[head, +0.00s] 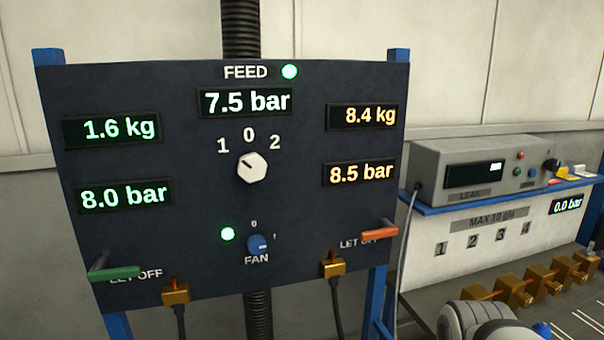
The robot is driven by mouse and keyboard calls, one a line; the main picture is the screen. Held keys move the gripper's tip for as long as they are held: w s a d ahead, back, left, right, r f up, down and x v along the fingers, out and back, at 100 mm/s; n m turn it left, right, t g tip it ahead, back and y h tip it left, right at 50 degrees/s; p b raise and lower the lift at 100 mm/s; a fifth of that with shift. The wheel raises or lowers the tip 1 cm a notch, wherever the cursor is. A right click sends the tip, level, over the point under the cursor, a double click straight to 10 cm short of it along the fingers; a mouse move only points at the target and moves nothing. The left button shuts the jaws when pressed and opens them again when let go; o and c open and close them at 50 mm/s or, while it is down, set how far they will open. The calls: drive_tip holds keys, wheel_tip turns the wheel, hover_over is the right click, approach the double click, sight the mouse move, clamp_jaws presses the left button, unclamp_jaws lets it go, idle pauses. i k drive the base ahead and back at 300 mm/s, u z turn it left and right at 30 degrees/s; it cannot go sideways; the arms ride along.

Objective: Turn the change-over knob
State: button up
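The change-over knob (252,167) is a white, many-sided knob in the middle of the dark panel (205,235). The marks 1, 0 and 2 arc above it from left to right. Its short dark pointer line slants to the upper left, towards 1. The left displays read 1.6 kg (113,130) and 8.0 bar (124,196) in green. The right displays read 8.4 kg (363,116) and 8.5 bar (361,173) in orange. My gripper is not in view.
A green lever (115,273) and an orange lever (380,233) stick out at the panel's lower corners. A grey leak tester (475,165) stands on a blue shelf at right. Part of my arm shows bottom right.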

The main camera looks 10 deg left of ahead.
sight(252, 167)
drive_tip(key=u, duration=0.35)
drive_tip(key=k, duration=1.15)
drive_tip(key=u, duration=0.8)
drive_tip(key=i, duration=0.8)
drive_tip(key=u, duration=0.2)
drive_tip(key=k, duration=0.55)
drive_tip(key=z, duration=0.55)
drive_tip(key=i, duration=0.75)
